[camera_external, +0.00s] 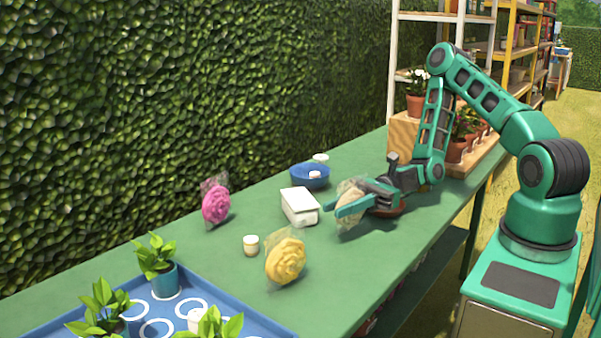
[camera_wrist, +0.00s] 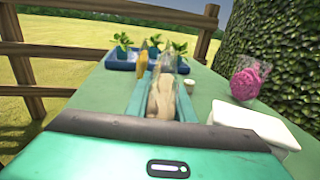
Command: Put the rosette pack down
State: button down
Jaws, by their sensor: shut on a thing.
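The rosette pack is a cream, pale rosette in clear wrap (camera_external: 350,206). My gripper (camera_external: 347,207) is shut on it, low over the green table (camera_external: 385,240), just right of the white box. In the wrist view the pack (camera_wrist: 161,100) sits between the teal fingers, with its wrap standing up. I cannot tell whether its lower edge touches the table. A pink rosette pack (camera_external: 215,203) stands at the back left. A yellow rosette pack (camera_external: 286,261) stands nearer the front. Both are apart from my gripper.
A white box (camera_external: 300,206) lies close beside my gripper. A blue bowl (camera_external: 310,177) is behind it. A small jar (camera_external: 251,245) stands between the rosettes. A blue tray (camera_external: 262,328) with potted plants fills the near left. Table to the right of the yellow pack is clear.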

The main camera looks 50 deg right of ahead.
notch_tip(320, 180, up, 8)
jog(key=shift+f, duration=0.1)
jog(key=d+f+m+t+h, duration=0.1)
jog(key=d+f+m+t, duration=0.15)
jog(key=d, duration=1.55)
jog(key=shift+t, duration=0.45)
jog(key=shift+w+d+f, duration=0.1)
jog(key=shift+w+f, duration=0.1)
jog(key=shift+f, duration=1.5)
jog(key=shift+w+f, duration=0.15)
jog(key=shift+f, duration=1.55)
jog(key=c, duration=1.5)
grip_release()
jog(key=shift+f, duration=0.1)
jog(key=shift+c, duration=0.2)
jog(key=v, duration=1.2)
